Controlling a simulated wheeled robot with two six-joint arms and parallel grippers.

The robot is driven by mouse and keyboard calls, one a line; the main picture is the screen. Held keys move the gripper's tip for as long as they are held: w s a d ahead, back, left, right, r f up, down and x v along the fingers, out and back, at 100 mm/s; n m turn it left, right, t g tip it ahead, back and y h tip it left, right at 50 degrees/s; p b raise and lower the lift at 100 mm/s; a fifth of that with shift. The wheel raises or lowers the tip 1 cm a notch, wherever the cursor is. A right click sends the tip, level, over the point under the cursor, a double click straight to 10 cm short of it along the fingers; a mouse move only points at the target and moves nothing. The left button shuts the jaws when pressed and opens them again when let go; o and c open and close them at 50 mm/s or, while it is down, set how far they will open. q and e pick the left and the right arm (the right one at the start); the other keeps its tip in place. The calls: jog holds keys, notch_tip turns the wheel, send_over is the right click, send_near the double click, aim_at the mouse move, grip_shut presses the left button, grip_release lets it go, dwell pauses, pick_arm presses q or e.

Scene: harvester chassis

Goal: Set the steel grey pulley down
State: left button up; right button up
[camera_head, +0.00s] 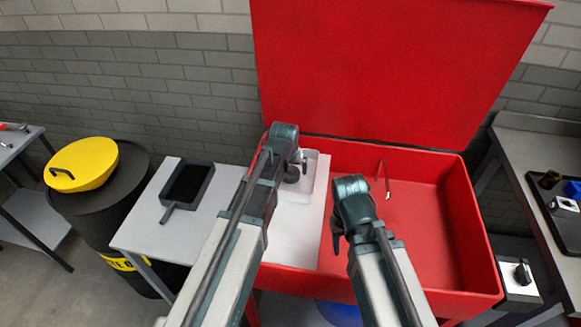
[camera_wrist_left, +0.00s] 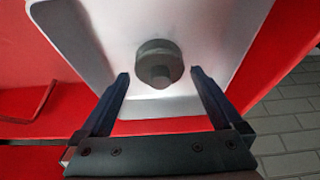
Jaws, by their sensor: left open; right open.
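The steel grey pulley (camera_head: 291,175) sits in a white tray (camera_head: 311,188) in the left part of the red basin. In the left wrist view the pulley (camera_wrist_left: 159,55) is a dark grey round piece with a smaller hub, resting on the tray's (camera_wrist_left: 107,50) floor. My left gripper (camera_head: 301,160) is above the tray; in the left wrist view its two fingers (camera_wrist_left: 160,76) stand wide apart, either side of the pulley and clear of it. My right gripper (camera_head: 337,235) is empty over the basin's middle, its fingers only partly visible.
The red basin (camera_head: 430,215) has a raised lid (camera_head: 390,70) behind it and a thin red spout (camera_head: 386,180). A white panel (camera_head: 290,235) lies before the tray. A side table (camera_head: 150,225) with a black pan (camera_head: 188,183) stands left. The basin's right side is clear.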

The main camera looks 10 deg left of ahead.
pick_arm(q)
jog(key=p+v, duration=0.9)
jog(key=v, duration=0.2)
jog(key=s+d+f+m+g, duration=0.1)
jog(key=s+d+m+g, duration=0.1)
jog(key=s, duration=0.8)
jog(key=s+d+m+g+y, duration=0.1)
jog(key=s+d+g, duration=0.2)
jog(key=s, duration=0.6)
jog(key=shift+s+d+f+m, duration=0.35)
jog(key=shift+d+m, duration=0.05)
jog(key=shift+d, duration=0.75)
